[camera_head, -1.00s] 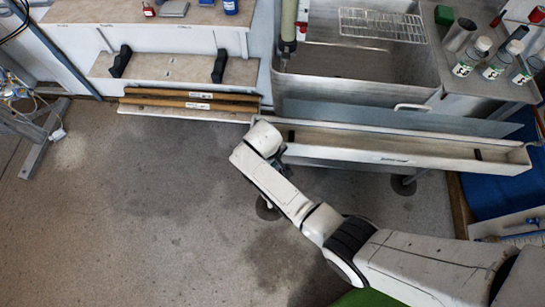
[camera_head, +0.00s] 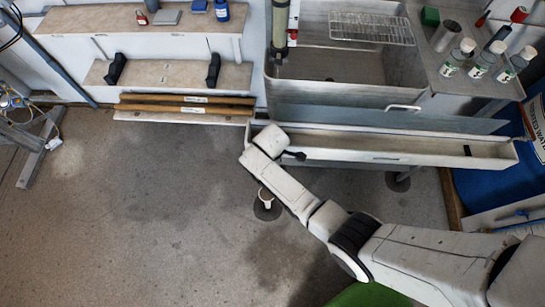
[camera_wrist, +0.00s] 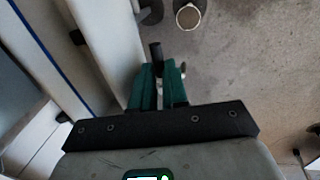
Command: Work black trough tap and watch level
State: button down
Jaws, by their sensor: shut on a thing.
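The long pale trough (camera_head: 420,153) runs along the front of the steel sink; its wall is at left in the wrist view (camera_wrist: 112,45). I cannot make out a liquid level in it. The black tap (camera_wrist: 155,52) shows in the wrist view as a dark stub just beyond my fingertips, beside the trough wall. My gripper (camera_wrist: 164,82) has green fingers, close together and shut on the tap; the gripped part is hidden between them.
A steel sink (camera_head: 340,95) with a wire rack (camera_head: 372,27) stands behind the trough. Bottles (camera_head: 483,66) stand on the right counter. A blue barrel (camera_head: 500,155) is at right. A pale round cup-like thing (camera_wrist: 188,16) is near the floor. Floor at left is clear.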

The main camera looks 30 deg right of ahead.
dwell(0.4)
jog(key=c, duration=1.1)
grip_release()
jog(key=shift+c, duration=0.2)
